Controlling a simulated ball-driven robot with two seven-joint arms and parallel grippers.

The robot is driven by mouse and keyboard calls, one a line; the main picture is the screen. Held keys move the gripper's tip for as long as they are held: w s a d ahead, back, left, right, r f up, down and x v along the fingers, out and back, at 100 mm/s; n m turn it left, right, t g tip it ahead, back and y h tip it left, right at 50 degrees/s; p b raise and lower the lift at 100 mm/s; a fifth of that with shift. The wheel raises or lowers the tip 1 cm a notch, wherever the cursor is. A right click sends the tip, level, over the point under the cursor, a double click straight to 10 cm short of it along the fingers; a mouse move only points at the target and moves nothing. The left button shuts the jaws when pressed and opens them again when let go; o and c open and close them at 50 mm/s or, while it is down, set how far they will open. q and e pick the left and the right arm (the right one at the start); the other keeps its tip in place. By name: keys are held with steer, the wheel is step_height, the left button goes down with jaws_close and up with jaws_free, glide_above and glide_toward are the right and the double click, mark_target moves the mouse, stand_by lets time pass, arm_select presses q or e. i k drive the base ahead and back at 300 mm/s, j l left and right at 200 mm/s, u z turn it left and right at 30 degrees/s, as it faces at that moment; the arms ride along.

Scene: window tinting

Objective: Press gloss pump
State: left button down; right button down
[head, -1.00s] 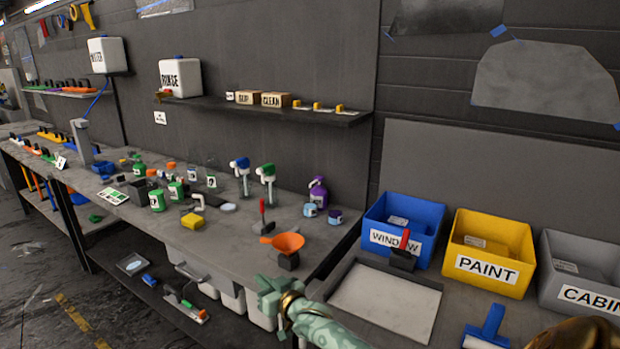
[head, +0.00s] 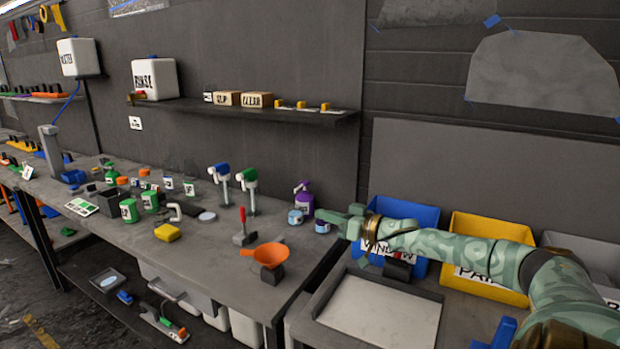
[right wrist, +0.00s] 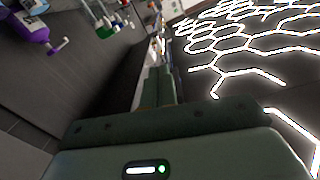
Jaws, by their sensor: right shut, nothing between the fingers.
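A purple pump bottle (head: 303,199) stands upright near the right end of the long grey bench. It also shows, cut off, at the upper left of the right wrist view (right wrist: 25,30). No label saying gloss can be read on it. My right gripper (head: 328,217) is shut and empty, just right of the bottle and small jars, apart from the bottle as far as I can tell. Its fingers (right wrist: 158,90) show in the right wrist view. My left gripper is not in view.
Two small blue-lidded jars (head: 296,217) stand by the purple bottle. An orange funnel (head: 268,257) and a red-handled tool (head: 243,230) are nearer. Blue WINDOW (head: 425,215) and yellow PAINT (head: 462,228) bins stand at right, partly behind my arm.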

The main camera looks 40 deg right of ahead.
mark_target(304, 183)
steer(key=i+l, duration=0.2)
steer(key=l, duration=0.15)
steer(key=i+l, duration=0.2)
steer(key=l, duration=0.15)
steer(key=i+l, duration=0.45)
steer(key=l, duration=0.25)
